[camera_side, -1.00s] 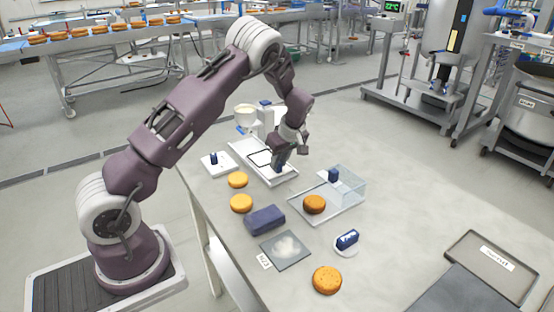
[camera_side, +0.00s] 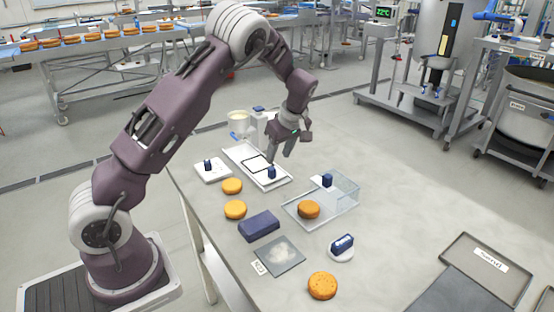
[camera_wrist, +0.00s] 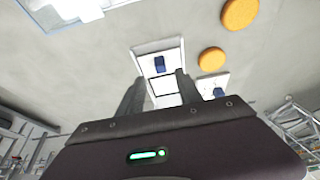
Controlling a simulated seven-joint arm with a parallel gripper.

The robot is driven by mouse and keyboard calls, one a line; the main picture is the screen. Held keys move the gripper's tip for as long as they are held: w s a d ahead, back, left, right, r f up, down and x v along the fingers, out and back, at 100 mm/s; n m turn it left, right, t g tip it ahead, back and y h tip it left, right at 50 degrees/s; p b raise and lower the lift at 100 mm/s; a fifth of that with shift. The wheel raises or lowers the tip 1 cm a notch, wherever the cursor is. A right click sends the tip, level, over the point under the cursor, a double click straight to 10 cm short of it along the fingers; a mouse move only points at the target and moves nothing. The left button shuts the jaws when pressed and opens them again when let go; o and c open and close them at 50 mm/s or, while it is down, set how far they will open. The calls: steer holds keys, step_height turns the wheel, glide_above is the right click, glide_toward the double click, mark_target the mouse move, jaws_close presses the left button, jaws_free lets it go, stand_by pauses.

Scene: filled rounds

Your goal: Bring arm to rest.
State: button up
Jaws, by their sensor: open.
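My gripper (camera_side: 272,158) is open and empty in the side view, raised a little above the white tray (camera_side: 236,153) with a black-outlined square. A small dark blue block (camera_side: 271,172) stands on the tray's near end, below the fingers and apart from them. In the wrist view, my two open fingers (camera_wrist: 155,92) frame the tray, and the blue block (camera_wrist: 159,64) sits just past their tips with nothing between them.
Orange rounds (camera_side: 232,186) lie along the table's left side. A clear case (camera_side: 340,188) holds another round (camera_side: 309,209) and a blue-handled piece. A dark blue block (camera_side: 259,226), a powdery grey mat (camera_side: 279,256) and a labelled tray (camera_side: 487,266) lie nearer. The table's right middle is clear.

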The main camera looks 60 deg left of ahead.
steer(key=s+d+r+m+t+h, duration=0.35)
steer(key=s+d+r+m, duration=0.45)
steer(key=s+d+r, duration=0.7)
steer(key=s+d+r+m+t, duration=0.1)
steer(key=s+d+m, duration=0.2)
steer(key=s+m, duration=0.2)
steer(key=s+d+r+m+t, duration=0.1)
steer(key=s+d+m, duration=0.2)
steer(key=s, duration=0.7)
steer(key=shift+d+m+h, duration=0.25)
steer(key=shift+m+h, duration=0.2)
steer(key=shift+m, duration=0.55)
